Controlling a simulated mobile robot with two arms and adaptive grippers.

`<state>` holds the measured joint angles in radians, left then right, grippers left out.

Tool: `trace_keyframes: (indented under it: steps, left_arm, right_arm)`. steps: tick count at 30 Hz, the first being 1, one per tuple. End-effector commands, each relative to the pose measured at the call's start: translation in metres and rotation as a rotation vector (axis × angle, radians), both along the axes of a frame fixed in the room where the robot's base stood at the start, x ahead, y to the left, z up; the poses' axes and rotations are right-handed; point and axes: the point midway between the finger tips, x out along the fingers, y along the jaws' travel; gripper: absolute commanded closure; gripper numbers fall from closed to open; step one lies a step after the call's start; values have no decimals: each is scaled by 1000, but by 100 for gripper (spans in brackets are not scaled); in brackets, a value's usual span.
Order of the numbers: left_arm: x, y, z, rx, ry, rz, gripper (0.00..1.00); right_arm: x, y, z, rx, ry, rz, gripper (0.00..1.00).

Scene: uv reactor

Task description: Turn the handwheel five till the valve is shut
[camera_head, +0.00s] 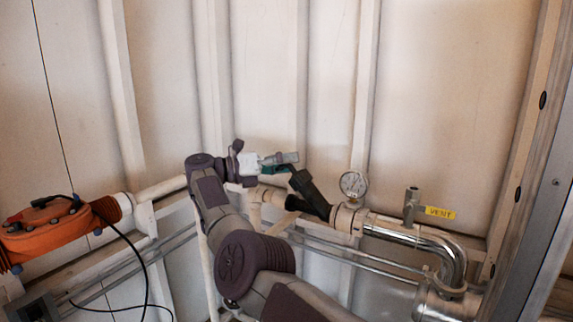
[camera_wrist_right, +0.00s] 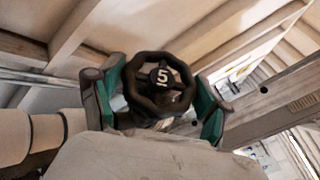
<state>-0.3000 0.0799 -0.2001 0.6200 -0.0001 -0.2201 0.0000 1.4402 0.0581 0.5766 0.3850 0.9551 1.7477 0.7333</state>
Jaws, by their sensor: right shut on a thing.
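Handwheel five (camera_wrist_right: 162,77) is a dark round wheel with a white "5" on its hub, in the middle of the right wrist view. My right gripper (camera_wrist_right: 158,88) is shut on the handwheel, with one green-padded finger at its left side and one at its right. In the head view, my right gripper (camera_head: 282,163) is at the pipework in the middle, at the far end of my arm. I cannot clearly make out the handwheel there. The valve's inner state does not show. My left gripper is not in view.
An orange unit (camera_head: 45,228) with a black cable is at left.

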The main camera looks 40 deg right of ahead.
Motion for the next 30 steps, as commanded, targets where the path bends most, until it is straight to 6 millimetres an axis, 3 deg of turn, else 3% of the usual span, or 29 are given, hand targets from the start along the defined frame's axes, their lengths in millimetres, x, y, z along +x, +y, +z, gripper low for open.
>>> trace_keyframes:
  steps: [3,4,7,30]
  left_arm:
    - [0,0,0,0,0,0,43]
    - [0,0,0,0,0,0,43]
    - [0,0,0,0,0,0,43]
    - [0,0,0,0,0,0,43]
  right_arm:
    - [0,0,-1,2,-2,0,58]
    - [0,0,-1,2,-2,0,18]
    - [0,0,-1,2,-1,1,2]
    - [0,1,-1,33,8,35,0]
